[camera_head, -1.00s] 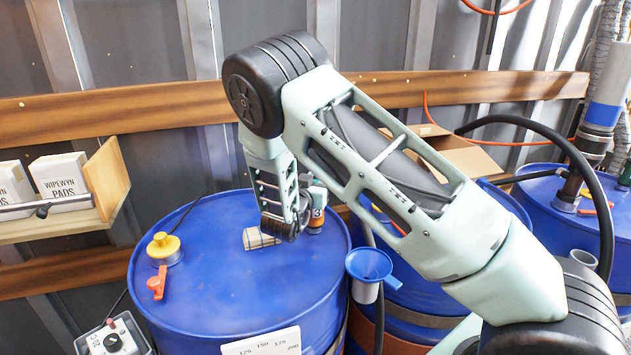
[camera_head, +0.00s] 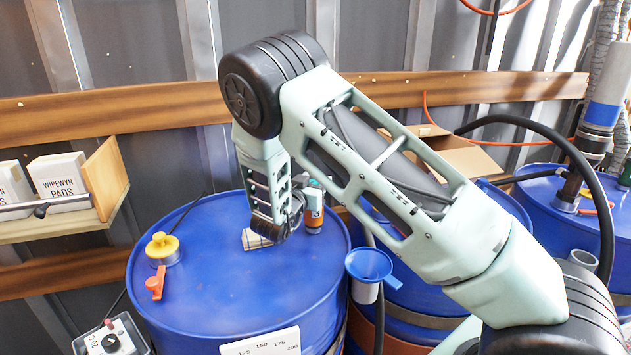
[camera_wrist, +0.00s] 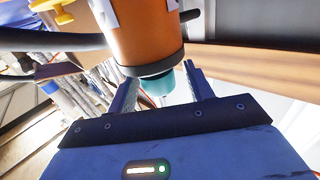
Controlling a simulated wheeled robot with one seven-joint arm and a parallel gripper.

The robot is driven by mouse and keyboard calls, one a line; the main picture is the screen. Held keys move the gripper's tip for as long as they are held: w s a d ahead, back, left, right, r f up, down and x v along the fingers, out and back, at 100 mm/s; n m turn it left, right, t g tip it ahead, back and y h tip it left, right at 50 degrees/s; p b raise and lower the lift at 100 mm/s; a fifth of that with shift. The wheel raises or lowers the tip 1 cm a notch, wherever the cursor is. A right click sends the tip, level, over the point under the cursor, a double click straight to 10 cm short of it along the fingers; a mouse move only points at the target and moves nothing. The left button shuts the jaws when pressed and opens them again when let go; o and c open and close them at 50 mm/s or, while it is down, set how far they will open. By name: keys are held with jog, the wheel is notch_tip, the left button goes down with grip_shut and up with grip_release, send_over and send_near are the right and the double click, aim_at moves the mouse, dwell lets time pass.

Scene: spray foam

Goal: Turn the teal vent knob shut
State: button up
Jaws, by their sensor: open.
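The teal knob (camera_wrist: 157,86) sits at the end of an orange canister (camera_wrist: 150,35), beyond a dark collar. In the wrist view it shows between the two fingers of my gripper (camera_wrist: 160,77), which are open with one on each side. I cannot tell whether either finger touches it. In the head view the orange canister (camera_head: 314,217) stands upright on the blue drum (camera_head: 200,290) with its teal top (camera_head: 313,184) up. My wrist is just left of it, and my fingers are hidden there.
A striped pale block (camera_head: 256,239) lies on the drum beside my wrist. A yellow cap (camera_head: 162,246) and an orange lever (camera_head: 157,283) are at the drum's left. A blue funnel (camera_head: 370,266) is at its right edge. The drum's front top is clear.

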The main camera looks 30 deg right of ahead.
jog(key=b+v, duration=0.3)
jog(key=v, duration=1.3)
jog(key=shift+s+a, duration=0.2)
jog(key=shift+f, duration=0.1)
